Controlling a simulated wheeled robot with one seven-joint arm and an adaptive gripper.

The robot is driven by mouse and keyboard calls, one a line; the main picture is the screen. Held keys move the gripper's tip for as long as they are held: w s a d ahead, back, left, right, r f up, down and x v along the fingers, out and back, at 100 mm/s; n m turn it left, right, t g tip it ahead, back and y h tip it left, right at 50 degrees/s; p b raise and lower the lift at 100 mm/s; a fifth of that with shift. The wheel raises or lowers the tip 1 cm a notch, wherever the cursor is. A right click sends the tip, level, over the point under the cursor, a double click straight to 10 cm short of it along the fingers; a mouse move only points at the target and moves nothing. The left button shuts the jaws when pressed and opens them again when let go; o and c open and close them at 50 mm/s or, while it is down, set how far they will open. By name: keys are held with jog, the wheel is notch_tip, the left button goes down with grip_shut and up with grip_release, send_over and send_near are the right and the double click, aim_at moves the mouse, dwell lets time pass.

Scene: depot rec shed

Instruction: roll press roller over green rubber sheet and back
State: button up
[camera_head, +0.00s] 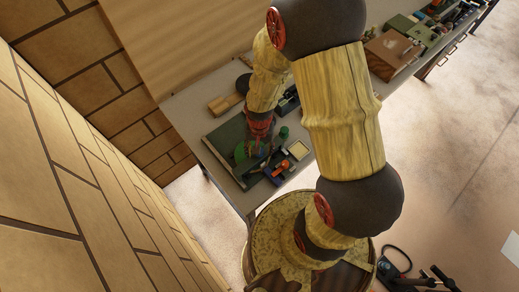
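A dark green sheet (226,137) lies flat on the grey workbench near its left end. It looks like the green rubber sheet. My arm reaches over the bench, and its end, my gripper (259,150), points down at the right part of the sheet. A brighter green piece (240,152) shows beside the fingers; I cannot tell what it is. I cannot make out the press roller clearly; it may be hidden by the gripper. The fingers are too small and cluttered to tell whether they are open or shut on something.
Right of the sheet are a blue tray (277,176) with an orange item (282,167), a pale square dish (298,150) and a small green cylinder (284,132). A wooden block (222,103) lies behind. Brown boxes (391,52) and tools fill the bench's far right. A brick wall stands left.

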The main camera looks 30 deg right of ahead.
notch_tip(320, 180, up, 12)
dwell(0.6)
